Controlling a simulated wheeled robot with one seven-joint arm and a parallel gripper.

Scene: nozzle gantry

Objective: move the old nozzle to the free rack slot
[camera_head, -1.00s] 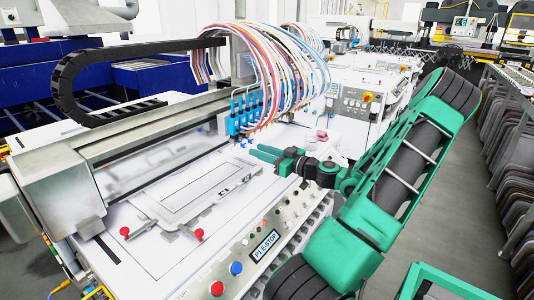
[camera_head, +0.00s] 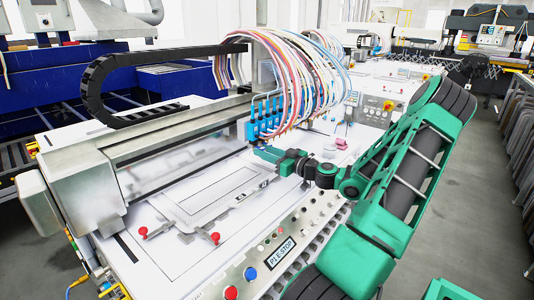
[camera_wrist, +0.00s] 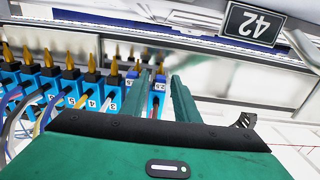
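A row of blue nozzles (camera_head: 265,127) with hoses hangs on the gantry. In the wrist view the row (camera_wrist: 60,85) shows brass-coloured tips and number labels. A blue nozzle labelled 2.5 (camera_wrist: 159,87) is at the end of the row, seen between my fingers. My gripper (camera_wrist: 161,90) is open, one finger on each side of that nozzle's outline; I cannot tell whether they touch it. In the head view my gripper (camera_head: 266,152) is at the lower end of the row. I cannot make out the free rack slot.
A metal gantry beam (camera_head: 170,135) and a black cable chain (camera_head: 95,90) lie left of the row. A white flat frame (camera_head: 220,195) lies on the machine bed below. Small pink pieces (camera_head: 341,143) sit right of the row.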

